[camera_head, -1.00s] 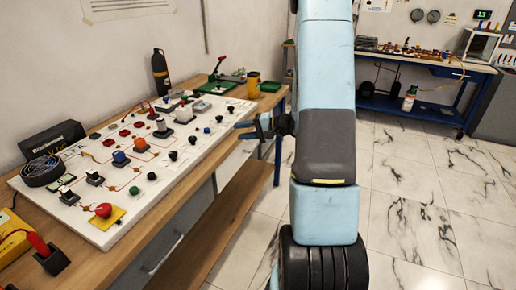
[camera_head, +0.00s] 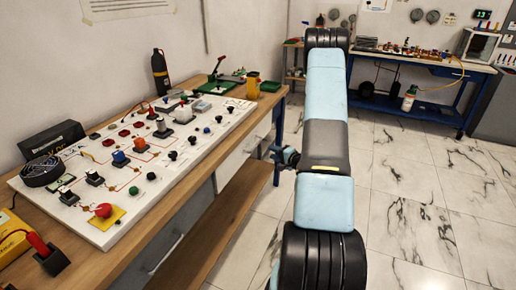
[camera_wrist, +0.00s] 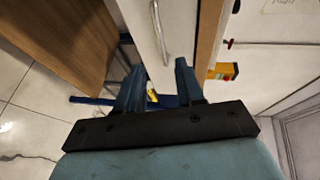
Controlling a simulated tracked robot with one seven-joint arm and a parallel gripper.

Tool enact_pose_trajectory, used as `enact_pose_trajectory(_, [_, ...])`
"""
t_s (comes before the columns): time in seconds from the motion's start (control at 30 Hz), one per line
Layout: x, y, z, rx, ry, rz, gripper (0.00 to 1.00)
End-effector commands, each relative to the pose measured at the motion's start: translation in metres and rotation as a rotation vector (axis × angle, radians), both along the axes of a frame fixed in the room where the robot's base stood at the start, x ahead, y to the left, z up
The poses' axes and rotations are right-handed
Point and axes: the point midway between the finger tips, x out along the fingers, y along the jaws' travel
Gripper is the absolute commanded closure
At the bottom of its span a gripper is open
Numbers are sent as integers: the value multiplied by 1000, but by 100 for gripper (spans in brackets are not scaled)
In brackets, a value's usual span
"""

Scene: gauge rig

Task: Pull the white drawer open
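The white drawer (camera_head: 236,160) is in the front of the workbench, below its top, in the head view. In the wrist view its white front (camera_wrist: 141,22) and metal bar handle (camera_wrist: 159,30) show at the top, ahead of my fingers. My gripper (camera_wrist: 159,68) is open, with its two fingers apart and nothing between them. The handle lies beyond the fingertips, roughly in line with the gap, and does not appear to be held. In the head view my gripper (camera_head: 277,155) is at the right of the drawer, partly hidden by my arm.
The workbench (camera_head: 140,235) carries a white panel (camera_head: 150,190) with switches and buttons. A grey drawer (camera_head: 165,245) is nearer on the same bench. A lower wooden shelf (camera_head: 225,210) runs beneath. The tiled floor (camera_head: 400,190) at the right is clear.

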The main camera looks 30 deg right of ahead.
Motion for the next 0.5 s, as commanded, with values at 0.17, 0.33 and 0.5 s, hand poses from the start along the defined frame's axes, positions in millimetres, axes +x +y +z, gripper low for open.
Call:
enact_pose_trajectory(0.17, [31,9,-6,0,-1,2,62])
enact_pose_trajectory(0.33, [59,16,-12,-1,0,2,62])
enact_pose_trajectory(0.5, [84,23,-16,1,-1,2,62])
